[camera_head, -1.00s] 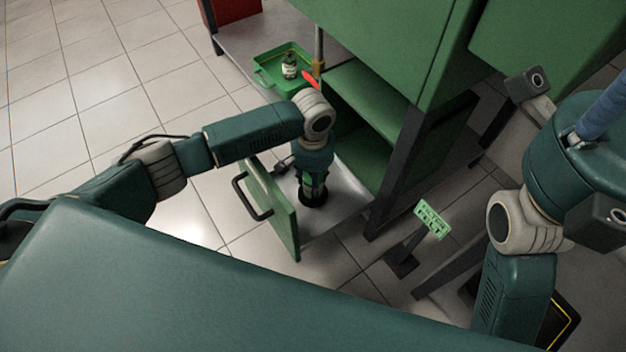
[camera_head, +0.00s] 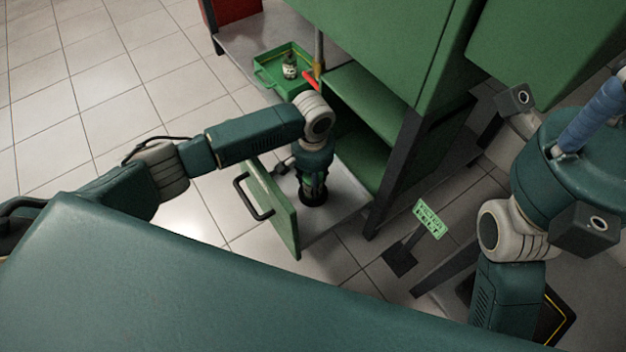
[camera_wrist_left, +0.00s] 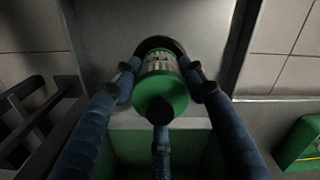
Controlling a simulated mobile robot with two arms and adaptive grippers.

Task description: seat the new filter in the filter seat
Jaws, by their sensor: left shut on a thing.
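The filter (camera_wrist_left: 163,84) is a green canister with a pale printed band. In the left wrist view it stands between the blue fingers of my left gripper (camera_wrist_left: 160,93), which is shut on it. In the head view the left gripper (camera_head: 313,184) points down behind the small green door, over a dark round ring (camera_head: 312,198) on the grey shelf. The ring also shows behind the filter in the left wrist view (camera_wrist_left: 160,42). I cannot tell whether the filter is fully down in it. My right gripper is only partly in view at the right edge; its fingertips are out of frame.
A green tray (camera_head: 266,77) with a dark bottle (camera_head: 290,66) and a red object (camera_head: 311,80) lies behind the left arm. The open green door (camera_head: 284,222) with a black handle stands close to the gripper. The green cabinet (camera_head: 385,55) rises to the right. A small green sign (camera_head: 430,219) stands nearby.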

